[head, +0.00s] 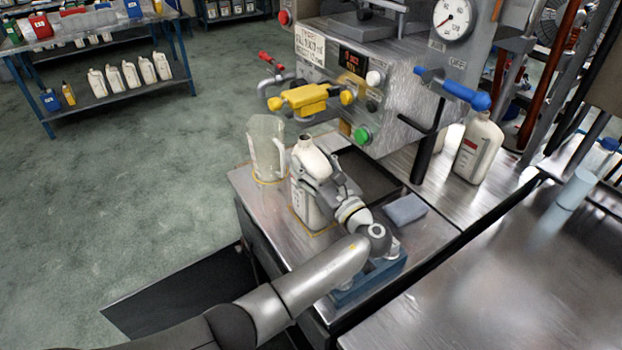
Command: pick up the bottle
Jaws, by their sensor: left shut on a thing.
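A cream-white bottle (304,203) with an open neck stands upright on the metal work surface in front of the filling machine. My left gripper (318,178) is shut on this bottle from its right side, near its upper part. The gripper and wrist hide much of the bottle's right side. The bottle's base seems to be at the surface; I cannot tell whether it is lifted. My right gripper is not in the view.
A clear jug (266,148) stands just left of the bottle. The filling machine (400,95) with a yellow valve handle (305,98) rises behind. A blue-grey cloth or sponge (405,209) lies right of my wrist.

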